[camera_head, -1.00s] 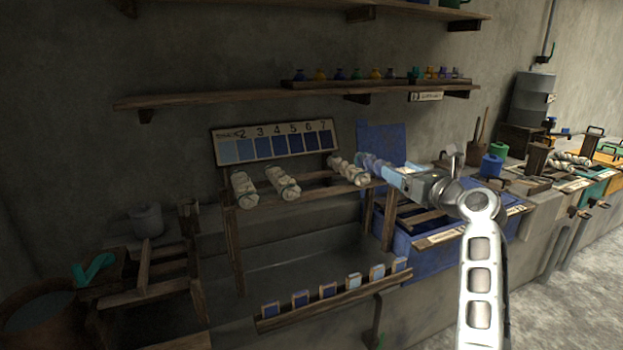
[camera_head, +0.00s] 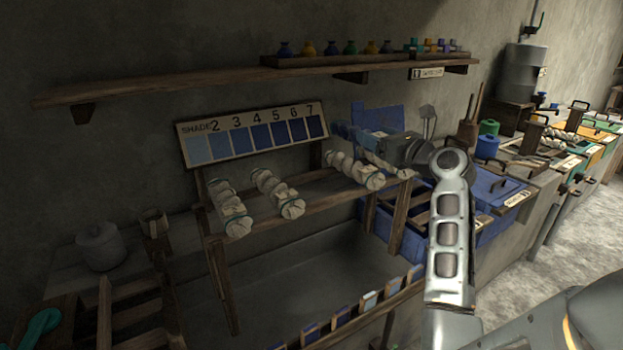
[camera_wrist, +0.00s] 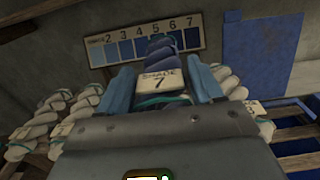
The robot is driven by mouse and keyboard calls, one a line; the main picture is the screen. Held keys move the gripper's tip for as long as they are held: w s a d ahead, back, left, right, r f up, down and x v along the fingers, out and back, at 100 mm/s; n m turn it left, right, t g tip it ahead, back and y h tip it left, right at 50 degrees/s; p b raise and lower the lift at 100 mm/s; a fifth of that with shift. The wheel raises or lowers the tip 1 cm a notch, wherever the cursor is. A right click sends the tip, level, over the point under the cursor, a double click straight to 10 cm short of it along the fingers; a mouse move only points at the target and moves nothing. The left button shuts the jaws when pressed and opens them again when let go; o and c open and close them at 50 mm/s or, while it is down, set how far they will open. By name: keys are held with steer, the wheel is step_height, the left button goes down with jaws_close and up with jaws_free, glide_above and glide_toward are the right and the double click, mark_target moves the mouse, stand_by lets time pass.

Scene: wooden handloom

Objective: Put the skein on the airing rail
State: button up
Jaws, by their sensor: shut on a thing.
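My gripper (camera_head: 373,140) is shut on a dark blue skein (camera_head: 345,131) above the right part of the wooden airing rail (camera_head: 322,206). In the wrist view the skein (camera_wrist: 160,52) stands between the two blue fingers, its tag reading "SHADE 7" facing the camera. Several off-white skeins lie across the rail: one at the left (camera_head: 230,208), one beside it (camera_head: 278,194) and one at the right (camera_head: 352,170), close below my gripper. Whether the held skein touches the rail cannot be told.
A shade board (camera_head: 255,135) numbered up to 7 stands behind the rail, with a blue panel (camera_wrist: 262,55) to its right. A shelf (camera_head: 200,90) with small pots runs above. A blue vat (camera_head: 470,225) lies right. Bare rail shows between the middle and right skeins.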

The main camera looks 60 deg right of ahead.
steer(key=w+a+f, duration=0.2)
steer(key=w, duration=0.1)
steer(key=w+a+f, duration=0.2)
steer(key=w, duration=0.1)
steer(key=w+a+f+p, duration=0.1)
steer(key=w+a+f, duration=0.1)
steer(key=w+a, duration=0.1)
steer(key=shift+f, duration=0.5)
steer(key=shift+f+b, duration=0.45)
steer(key=shift+f, duration=1.4)
steer(key=shift+f, duration=0.1)
steer(key=o, duration=1.2)
steer(key=shift+c, duration=0.2)
steer(key=shift+s, duration=0.1)
